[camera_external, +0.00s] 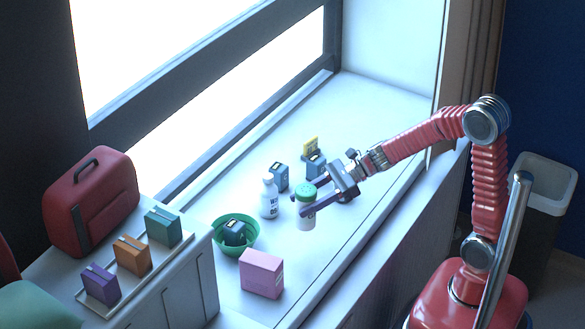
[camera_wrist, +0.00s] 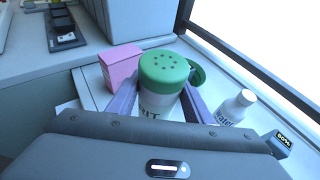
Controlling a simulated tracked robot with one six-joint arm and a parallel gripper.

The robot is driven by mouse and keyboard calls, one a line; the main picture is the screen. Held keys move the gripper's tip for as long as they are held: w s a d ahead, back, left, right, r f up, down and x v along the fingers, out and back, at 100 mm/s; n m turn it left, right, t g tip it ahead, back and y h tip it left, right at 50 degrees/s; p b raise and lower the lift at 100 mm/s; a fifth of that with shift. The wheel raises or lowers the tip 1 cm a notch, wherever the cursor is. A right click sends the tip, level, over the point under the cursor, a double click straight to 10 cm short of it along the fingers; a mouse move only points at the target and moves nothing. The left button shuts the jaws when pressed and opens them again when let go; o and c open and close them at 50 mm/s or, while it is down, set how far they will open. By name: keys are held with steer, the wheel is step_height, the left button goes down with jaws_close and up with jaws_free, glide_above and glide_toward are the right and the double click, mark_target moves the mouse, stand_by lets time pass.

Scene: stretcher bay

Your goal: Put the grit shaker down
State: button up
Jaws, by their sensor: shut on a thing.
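The grit shaker (camera_external: 305,213) is a white cylinder with a green lid pierced with holes. In the external view it is upright at the sill, and I cannot tell whether its base touches the surface. My gripper (camera_external: 304,203) is shut on it, one finger on each side. In the wrist view the shaker (camera_wrist: 160,85) stands between the two purple-grey fingers (camera_wrist: 158,98), with part of its lettering showing. Its lower part is hidden there by the gripper body.
A white bottle (camera_external: 269,199) stands just left of the shaker. Dark blue boxes (camera_external: 279,177) are behind. A green bowl (camera_external: 252,246) holds a dark item, and a pink box (camera_external: 261,273) is in front. The sill (camera_external: 345,239) is clear to the shaker's right front.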

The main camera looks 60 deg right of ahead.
mark_target(306, 189)
steer(key=shift+r, duration=0.15)
step_height(306, 189, up, 5)
steer(key=shift+r, duration=0.2)
steer(key=w+d+m+t+h, duration=0.2)
steer(key=d+m+t+h, duration=0.3)
steer(key=d, duration=3.3)
steer(key=shift+m+g+h, duration=0.3)
steer(key=shift+m, duration=0.2)
step_height(306, 189, down, 6)
steer(key=shift+a+r, duration=0.15)
steer(key=shift+r, duration=0.1)
step_height(306, 189, down, 6)
steer(key=shift+f, duration=0.15)
